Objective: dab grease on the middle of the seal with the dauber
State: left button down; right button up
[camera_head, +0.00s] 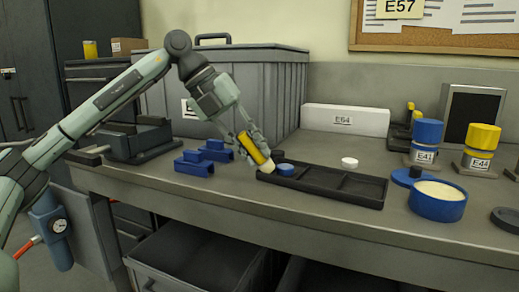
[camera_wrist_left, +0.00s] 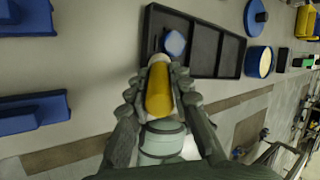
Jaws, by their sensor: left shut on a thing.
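My left gripper (camera_head: 251,147) is shut on the dauber (camera_head: 255,148), which has a yellow handle and a pale tip. It holds the dauber tilted, tip down, over the left end of a black divided tray (camera_head: 345,203). A small blue piece (camera_head: 285,169), perhaps the seal, lies in the tray's left compartment. In the left wrist view the dauber (camera_wrist_left: 159,90) points at the blue piece (camera_wrist_left: 174,43), its tip close beside it; I cannot tell whether they touch. A blue tub (camera_head: 437,208) of cream-coloured stuff, likely the grease, stands right of the tray. My right gripper is not in view.
Blue blocks (camera_head: 194,166) stand left of the tray. A white round piece (camera_head: 349,162) is at the tray's back edge. Blue-topped E41 (camera_head: 426,140) and yellow-topped E44 (camera_head: 481,147) stand at the right. A large grey bin (camera_head: 275,90) and white E64 box (camera_head: 345,120) stand behind.

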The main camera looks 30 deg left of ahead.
aim_at(245, 134)
pick_arm(q)
jog(key=shift+s+a, duration=0.35)
jog(key=shift+s, duration=0.55)
notch_tip(245, 134, up, 4)
jog(key=p, duration=0.3)
jog(key=shift+f, duration=0.2)
jog(key=shift+r+p, duration=0.4)
jog(key=shift+r, duration=0.85)
jog(key=shift+r, duration=1.5)
